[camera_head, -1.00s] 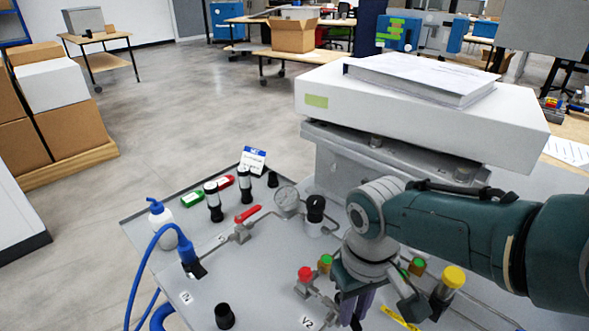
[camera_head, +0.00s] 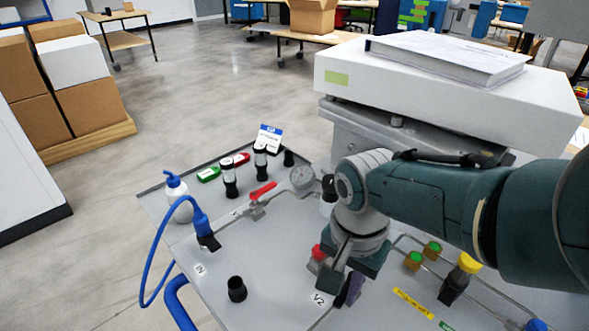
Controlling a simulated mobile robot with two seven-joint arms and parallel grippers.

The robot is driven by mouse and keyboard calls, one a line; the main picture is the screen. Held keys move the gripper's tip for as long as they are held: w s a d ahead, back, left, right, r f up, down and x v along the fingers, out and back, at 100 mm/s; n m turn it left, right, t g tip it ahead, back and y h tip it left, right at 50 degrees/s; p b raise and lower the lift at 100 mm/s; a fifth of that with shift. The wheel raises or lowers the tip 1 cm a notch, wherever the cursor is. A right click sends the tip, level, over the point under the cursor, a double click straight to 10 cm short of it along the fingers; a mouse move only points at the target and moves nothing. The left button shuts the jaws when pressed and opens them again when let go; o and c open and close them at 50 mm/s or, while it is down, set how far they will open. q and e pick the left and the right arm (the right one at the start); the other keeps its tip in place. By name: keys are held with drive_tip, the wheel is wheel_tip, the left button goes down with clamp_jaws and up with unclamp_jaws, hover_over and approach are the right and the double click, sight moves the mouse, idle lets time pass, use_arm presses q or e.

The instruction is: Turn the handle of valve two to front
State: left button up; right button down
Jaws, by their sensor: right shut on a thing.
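Valve two stands by the "V2" label (camera_head: 319,299) on the grey panel. My right gripper (camera_head: 345,288) is down at the valve, just right of the label, and hides most of it, including the handle's direction. The gripper is shut on the valve two handle, though the grip itself is covered by the wrist and fingers. A purple part (camera_head: 352,288) shows at the fingers. A red cap (camera_head: 318,252) stands just left of the gripper. My left gripper is out of view.
Another valve with a red handle (camera_head: 262,191) and a gauge (camera_head: 302,177) are behind. Green caps (camera_head: 432,248) and a yellow-capped part (camera_head: 467,265) stand to the right. A black knob (camera_head: 237,289) is left. A white box (camera_head: 420,95) overhangs the back.

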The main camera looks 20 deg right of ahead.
drive_tip(key=shift+w+a+m, duration=0.15)
drive_tip(key=shift+w+m, duration=0.2)
drive_tip(key=shift+m, duration=0.75)
drive_tip(key=c, duration=0.8)
unclamp_jaws()
drive_tip(key=shift+r, duration=0.1)
wheel_tip(320, 180, up, 10)
drive_tip(key=p, duration=0.7)
